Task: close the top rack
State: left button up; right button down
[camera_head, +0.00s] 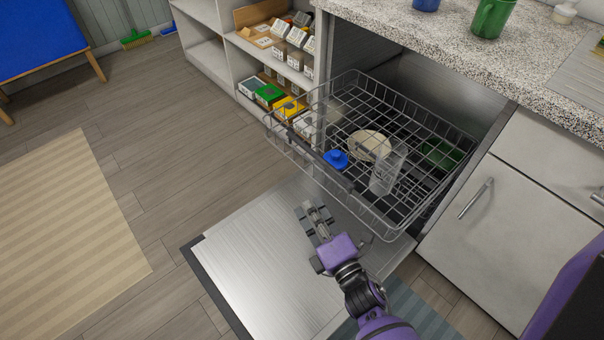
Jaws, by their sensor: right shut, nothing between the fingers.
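The top rack (400,222) is a grey wire basket pulled well out of the dishwasher, over its lowered door (262,268). Under or in the wires I see a beige plate (368,144), a clear glass (388,170), a blue item (336,159) and a green item (440,153); which level each rests on is hard to tell. My right gripper (314,214) is shut and empty, above the open door and in front of the rack's near side, apparently apart from it. My left gripper is not in view.
A speckled counter (440,48) above the dishwasher carries a green mug (491,18) and a blue cup (426,4). White cabinets (505,245) stand to the right. Shelves (225,65) with boxes stand behind the rack.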

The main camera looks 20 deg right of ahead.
jog(key=w+d+r, duration=0.2)
jog(key=w, duration=0.9)
jog(key=shift+w+d+n, duration=0.15)
jog(key=shift+n, duration=0.15)
